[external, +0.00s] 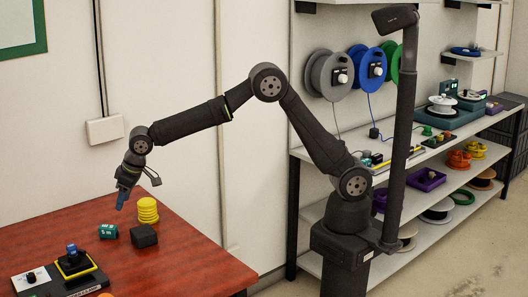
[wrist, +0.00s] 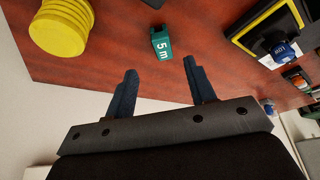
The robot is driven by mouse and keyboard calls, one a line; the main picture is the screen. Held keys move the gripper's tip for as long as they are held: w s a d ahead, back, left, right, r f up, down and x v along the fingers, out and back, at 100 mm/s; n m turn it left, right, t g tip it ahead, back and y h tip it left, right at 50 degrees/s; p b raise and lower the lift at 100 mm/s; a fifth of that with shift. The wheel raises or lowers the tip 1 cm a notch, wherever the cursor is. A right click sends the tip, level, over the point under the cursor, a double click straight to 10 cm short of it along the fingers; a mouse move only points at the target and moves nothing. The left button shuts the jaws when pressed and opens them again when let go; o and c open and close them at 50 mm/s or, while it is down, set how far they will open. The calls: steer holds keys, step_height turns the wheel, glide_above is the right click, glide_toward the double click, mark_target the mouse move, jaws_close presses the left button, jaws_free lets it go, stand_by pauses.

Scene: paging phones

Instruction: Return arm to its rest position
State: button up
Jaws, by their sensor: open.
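My gripper (external: 122,198) hangs above the red-brown table (external: 180,262) with its fingers pointing down. In the wrist view my gripper (wrist: 158,84) shows two dark blue fingers spread apart with nothing between them. A green block marked "5 m" (external: 108,231) lies on the table below the gripper; it also shows in the wrist view (wrist: 161,43), beyond the fingertips. A yellow ribbed cylinder (external: 148,210) stands on the table, and it shows in the wrist view (wrist: 62,27) at the upper left. A black cube (external: 144,236) sits beside the green block.
A black and yellow device with a blue knob (external: 75,262) stands at the table's front left. A shelf unit (external: 420,165) with spools and small parts stands behind my arm on the right. The wall is close behind the table. The table's right part is clear.

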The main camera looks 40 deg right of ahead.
mark_target(116, 227)
steer(key=x, duration=1.1)
step_height(116, 227, up, 2)
steer(key=shift+r, duration=0.7)
